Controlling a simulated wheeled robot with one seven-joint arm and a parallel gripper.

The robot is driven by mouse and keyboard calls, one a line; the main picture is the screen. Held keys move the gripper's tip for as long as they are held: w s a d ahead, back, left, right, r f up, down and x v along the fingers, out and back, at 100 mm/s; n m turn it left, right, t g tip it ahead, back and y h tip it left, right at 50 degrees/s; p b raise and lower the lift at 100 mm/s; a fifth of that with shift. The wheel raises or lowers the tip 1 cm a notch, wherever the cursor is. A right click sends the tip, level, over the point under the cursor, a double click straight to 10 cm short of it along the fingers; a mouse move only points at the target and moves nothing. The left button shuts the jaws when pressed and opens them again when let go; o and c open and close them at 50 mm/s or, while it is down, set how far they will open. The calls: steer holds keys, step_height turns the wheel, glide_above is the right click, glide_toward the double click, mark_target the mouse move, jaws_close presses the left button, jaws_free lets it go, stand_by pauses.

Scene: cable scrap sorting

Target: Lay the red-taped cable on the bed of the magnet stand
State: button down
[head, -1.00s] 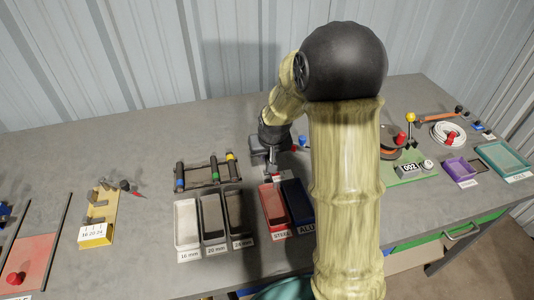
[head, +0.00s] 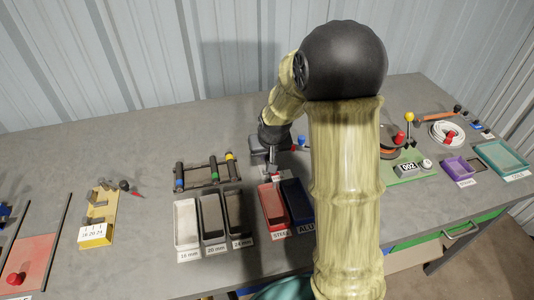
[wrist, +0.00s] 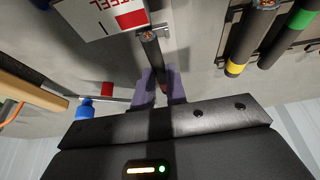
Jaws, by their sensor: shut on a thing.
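My gripper (wrist: 160,92) is shut on a dark cable (wrist: 152,52) with a copper-coloured cut end. The cable points away from my gripper toward the STEEL label. In the head view, my gripper (head: 273,164) is low over the bench, just behind the red tray, partly hidden by my arm. A blue-knobbed fitting (head: 302,141) stands beside it; a blue cap (wrist: 85,108) and red block show in the wrist view. I cannot tell for sure which part is the magnet stand's bed.
The red STEEL tray (head: 272,203) and blue ALU tray (head: 297,199) lie in front. Three grey size trays (head: 186,224) and a rack of taped cables (head: 205,176) are to the left. A green board (head: 408,178) is right of my arm. The back left bench is clear.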

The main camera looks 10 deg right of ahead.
steer(key=shift+f, duration=0.1)
steer(key=shift+a+f+b, duration=0.1)
steer(key=shift+f+b, duration=0.2)
steer(key=shift+f, duration=0.05)
steer(key=shift+f, duration=0.15)
steer(key=c, duration=1.3)
jaws_free()
steer(key=shift+c, duration=0.2)
step_height(320, 180, up, 5)
steer(key=p, duration=0.4)
steer(key=shift+w, duration=0.1)
steer(key=shift+r+p, duration=0.9)
steer(key=shift+r, duration=0.2)
